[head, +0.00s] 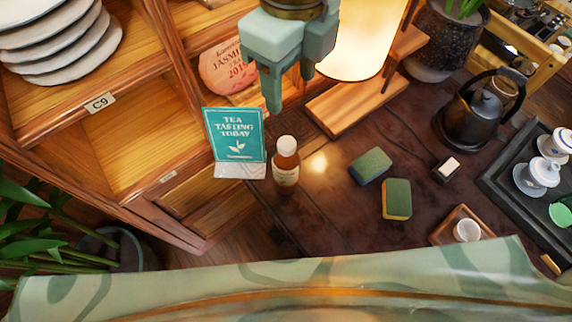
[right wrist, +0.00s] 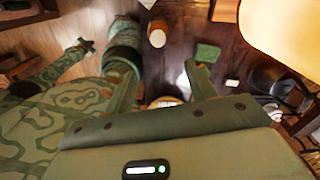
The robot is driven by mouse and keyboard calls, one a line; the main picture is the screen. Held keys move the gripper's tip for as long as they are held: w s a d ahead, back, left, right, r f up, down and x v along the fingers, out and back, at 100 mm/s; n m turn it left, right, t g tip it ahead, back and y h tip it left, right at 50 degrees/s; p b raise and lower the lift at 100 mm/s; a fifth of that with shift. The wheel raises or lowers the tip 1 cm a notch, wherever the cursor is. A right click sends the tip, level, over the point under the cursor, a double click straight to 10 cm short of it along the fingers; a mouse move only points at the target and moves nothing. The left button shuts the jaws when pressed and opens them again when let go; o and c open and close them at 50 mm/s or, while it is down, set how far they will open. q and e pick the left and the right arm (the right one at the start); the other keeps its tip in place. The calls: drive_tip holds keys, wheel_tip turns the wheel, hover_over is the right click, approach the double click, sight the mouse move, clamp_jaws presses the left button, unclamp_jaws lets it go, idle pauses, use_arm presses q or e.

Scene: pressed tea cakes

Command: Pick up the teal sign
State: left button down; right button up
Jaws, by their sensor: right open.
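The teal sign (head: 236,135) reads "TEA TASTING TODAY". It stands upright on a pale base at the table's left edge, beside the wooden shelf. My right gripper (head: 291,88) comes down from the top of the head view, above and right of the sign. Its two fingers are apart with nothing visibly held, and it is not touching the sign as far as I can see. The right gripper also shows in the right wrist view (right wrist: 163,82), its fingers spread. I cannot make out the sign there. What looks like my left gripper (right wrist: 85,46) is small at the left of that view.
A white-capped bottle (head: 286,164) stands just right of the sign. A pink round tea cake (head: 228,66) is behind it. A lit lamp (head: 352,40) and wooden stand (head: 345,104) are to the right. Sponges (head: 371,166), a black kettle (head: 478,112) and a dark tray (head: 497,184) are further right.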

drive_tip(key=m+b, duration=0.1)
drive_tip(key=b, duration=0.1)
approach(287, 142)
drive_tip(key=f, duration=0.5)
drive_tip(key=shift+s+d+f, duration=0.1)
drive_tip(key=shift+d, duration=0.15)
drive_tip(key=f, duration=0.1)
drive_tip(key=f+b, duration=0.1)
drive_tip(key=f, duration=0.2)
drive_tip(key=shift+a+f, duration=0.25)
drive_tip(key=shift+a, duration=0.1)
drive_tip(key=shift+f, duration=0.35)
clamp_jaws()
